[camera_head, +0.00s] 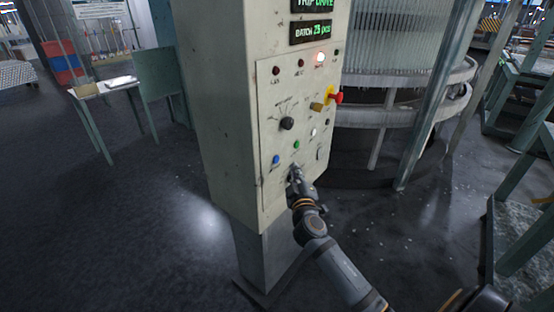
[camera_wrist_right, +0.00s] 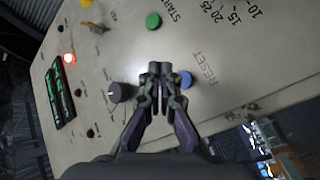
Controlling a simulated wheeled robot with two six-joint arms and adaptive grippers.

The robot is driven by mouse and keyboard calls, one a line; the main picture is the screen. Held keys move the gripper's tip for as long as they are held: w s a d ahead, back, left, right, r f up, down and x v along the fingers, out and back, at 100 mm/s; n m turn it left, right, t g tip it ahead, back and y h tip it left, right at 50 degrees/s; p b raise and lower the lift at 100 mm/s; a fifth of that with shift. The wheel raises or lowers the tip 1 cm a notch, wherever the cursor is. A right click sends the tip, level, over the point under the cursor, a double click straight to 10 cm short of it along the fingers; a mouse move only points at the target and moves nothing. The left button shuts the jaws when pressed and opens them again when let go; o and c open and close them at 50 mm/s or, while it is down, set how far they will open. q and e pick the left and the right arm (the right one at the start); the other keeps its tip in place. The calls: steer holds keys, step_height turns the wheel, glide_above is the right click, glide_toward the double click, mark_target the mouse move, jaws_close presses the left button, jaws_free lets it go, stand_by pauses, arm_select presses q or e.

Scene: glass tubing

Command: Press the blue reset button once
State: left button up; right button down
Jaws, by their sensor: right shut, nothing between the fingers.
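The blue reset button (camera_head: 276,159) is at the lower left of the control panel (camera_head: 268,190). In the right wrist view the blue button (camera_wrist_right: 186,80) sits just right of my fingertips, beside the printed word RESET. My right gripper (camera_head: 294,172) is shut and empty, in front of the panel's lower part. In the head view its tip is to the right of the blue button and a little below it. The wrist view shows the closed fingertips (camera_wrist_right: 160,70) between the blue button and a black knob. I cannot tell whether they touch the panel. My left gripper is not in view.
A green button (camera_head: 296,145), a black rotary knob (camera_head: 286,123) and a red-and-yellow knob (camera_head: 335,96) are on the same panel. One lamp (camera_head: 320,57) glows. Round machinery stands behind on the right. A small table (camera_head: 108,86) is at the left, with open floor between.

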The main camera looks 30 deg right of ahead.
mark_target(280, 155)
steer(key=shift+w+a+b, duration=0.15)
steer(key=shift+w+a, duration=0.25)
steer(key=shift+w, duration=0.5)
steer(key=shift+w+a+b, duration=0.15)
steer(key=shift+w+a, duration=0.2)
steer(key=shift+w, duration=0.5)
steer(key=shift+w, duration=0.15)
steer(key=shift+w+a, duration=0.15)
steer(key=shift+w, duration=0.1)
steer(key=shift+w+a+b, duration=0.15)
steer(key=shift+w+b, duration=0.15)
steer(key=shift+b, duration=0.05)
stand_by(0.6)
stand_by(0.3)
steer(key=shift+s+d, duration=0.3)
steer(key=shift+s, duration=0.45)
steer(key=shift+s+d, duration=0.35)
steer(key=shift+s, duration=0.4)
steer(key=shift+s+d, duration=0.3)
steer(key=shift+s, duration=0.5)
steer(key=shift+s+d, duration=0.35)
steer(key=shift+s, duration=0.4)
